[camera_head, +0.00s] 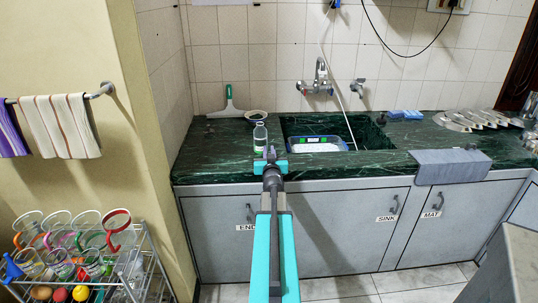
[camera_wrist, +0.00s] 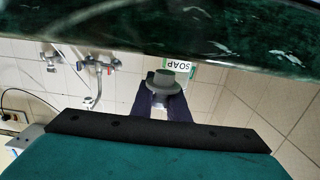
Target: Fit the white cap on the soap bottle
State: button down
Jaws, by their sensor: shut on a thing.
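The soap bottle (camera_head: 260,136) stands upright on the green marble counter, left of the sink. In the wrist view, which is upside down, its label reading SOAP (camera_wrist: 182,66) shows beyond the fingers. My gripper (camera_head: 270,157) is in front of the bottle, near the counter's front edge. In the wrist view my gripper (camera_wrist: 162,100) is shut on a round, flanged cap (camera_wrist: 160,80), which looks grey in the shade. The cap overlaps part of the bottle in this view. The gap between cap and bottle cannot be judged, and the bottle's top is unclear.
The sink (camera_head: 365,132) with a blue-rimmed tub (camera_head: 318,148) lies right of the bottle. A small dark bowl (camera_head: 257,115) and a squeegee (camera_head: 230,106) stand behind it. A grey cloth (camera_head: 450,168) hangs over the counter edge. Counter left of the bottle is clear.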

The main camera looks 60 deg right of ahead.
jog(key=shift+s+r+p, duration=0.25)
jog(key=shift+r+p, duration=0.35)
jog(key=shift+r, duration=0.55)
jog(key=s+a+p, duration=0.3)
jog(key=s+p, duration=0.1)
jog(key=s, duration=1.1)
jog(key=shift+a+r, duration=0.15)
jog(key=shift+r, duration=0.3)
jog(key=shift+t, duration=0.3)
jog(key=p+x, duration=0.1)
jog(key=x, duration=0.2)
jog(key=p+x, duration=0.1)
jog(key=x, duration=0.3)
jog(key=shift+s+r, duration=0.1)
jog(key=shift+s, duration=0.25)
jog(key=w+d+r+n+t+y+p, duration=0.1)
jog(key=w+d+r+p, duration=0.1)
jog(key=w+r+p, duration=0.6)
jog(key=w+d+r+n+t+y+p, duration=0.1)
jog(key=w+d+r+n+p, duration=0.1)
jog(key=w+r+p, duration=0.6)
jog(key=w+d+p, duration=0.1)
jog(key=w, duration=0.5)
jog(key=shift+w+d+t+y, duration=0.25)
jog(key=shift+w+t+y, duration=0.05)
jog(key=shift+y, duration=0.1)
